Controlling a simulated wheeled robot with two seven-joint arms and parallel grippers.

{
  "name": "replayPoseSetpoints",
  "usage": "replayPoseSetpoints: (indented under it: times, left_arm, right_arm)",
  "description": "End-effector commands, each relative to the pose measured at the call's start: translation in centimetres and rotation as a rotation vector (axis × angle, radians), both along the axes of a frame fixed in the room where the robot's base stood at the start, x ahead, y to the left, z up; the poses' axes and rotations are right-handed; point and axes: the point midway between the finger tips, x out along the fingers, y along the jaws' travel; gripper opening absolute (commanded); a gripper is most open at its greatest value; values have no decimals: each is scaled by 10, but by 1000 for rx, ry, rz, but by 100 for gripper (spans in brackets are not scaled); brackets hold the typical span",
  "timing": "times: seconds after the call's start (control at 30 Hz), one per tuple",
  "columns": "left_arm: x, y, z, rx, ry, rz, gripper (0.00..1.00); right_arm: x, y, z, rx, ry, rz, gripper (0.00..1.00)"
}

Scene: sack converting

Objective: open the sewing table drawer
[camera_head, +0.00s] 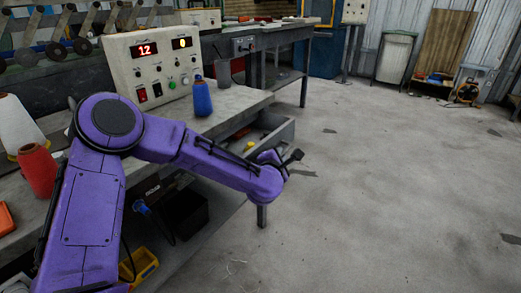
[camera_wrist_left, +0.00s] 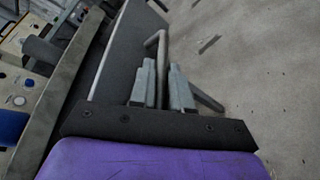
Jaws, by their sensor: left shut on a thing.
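The sewing table (camera_head: 232,102) runs along the left side in the head view. Its grey drawer (camera_head: 279,136) stands out from under the tabletop, with its open top and some small items inside showing. My left gripper (camera_wrist_left: 162,88) is shut on the drawer handle (camera_wrist_left: 161,45), a bent grey bar that passes between its two fingers in the left wrist view. The drawer's flat front (camera_wrist_left: 122,50) is just left of the fingers there. My right gripper is not in view.
A control box (camera_head: 150,68) with lit displays, a blue thread cone (camera_head: 202,97) and a red cone (camera_head: 37,170) stand on the table. A yellow bin (camera_head: 140,264) sits below.

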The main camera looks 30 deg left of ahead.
Motion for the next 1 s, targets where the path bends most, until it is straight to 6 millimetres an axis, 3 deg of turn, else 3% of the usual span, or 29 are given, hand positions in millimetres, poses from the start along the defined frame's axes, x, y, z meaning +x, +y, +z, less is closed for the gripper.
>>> replayPoseSetpoints:
  times: [0.2, 0.4, 0.93, 0.97, 1.0]
  left_arm:
    - [-4, -43, -2, 2, 4, -3, 0]
    - [-6, -65, -2, 1, 4, -2, 0]
    - [-6, -74, -2, 0, 4, 1, 0]
    - [-6, -74, -2, 0, 4, 1, 20]
    - [-6, -74, -2, 0, 4, 1, 23]
  right_arm:
    - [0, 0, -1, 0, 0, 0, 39]
    - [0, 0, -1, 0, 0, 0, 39]
    - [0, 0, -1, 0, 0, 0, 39]
    - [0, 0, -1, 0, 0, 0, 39]
    - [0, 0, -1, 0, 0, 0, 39]
